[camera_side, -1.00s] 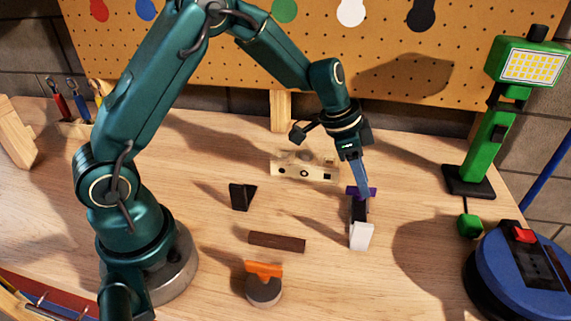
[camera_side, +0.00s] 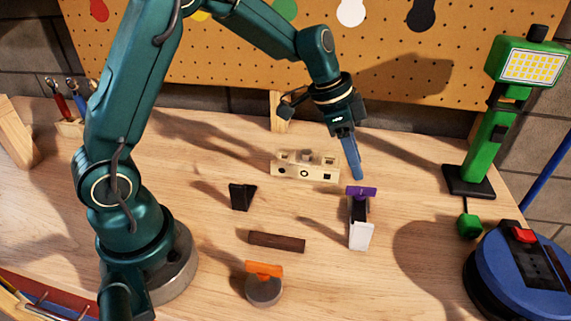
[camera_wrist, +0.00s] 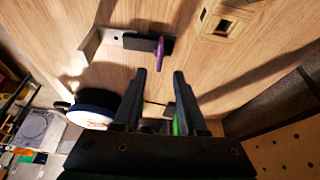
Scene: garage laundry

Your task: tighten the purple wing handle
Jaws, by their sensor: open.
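The purple wing handle (camera_side: 361,193) sits on top of a dark and white fixture (camera_side: 359,233) on the bench, on the right of the side view. In the wrist view the purple handle (camera_wrist: 159,48) shows edge-on, ahead of my fingertips, on the dark part of the fixture (camera_wrist: 138,42). My gripper (camera_side: 356,176) is just above and slightly left of the handle in the side view, apart from it. In the wrist view my gripper (camera_wrist: 160,72) has its two fingers spread with nothing between them.
An orange wing handle on a grey round base (camera_side: 264,290) stands at the front. A brown bar (camera_side: 277,242), a black wedge (camera_side: 241,197) and a pale wooden block with holes (camera_side: 304,172) lie nearby. A green lamp (camera_side: 485,145) and blue reel (camera_side: 510,280) stand at right.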

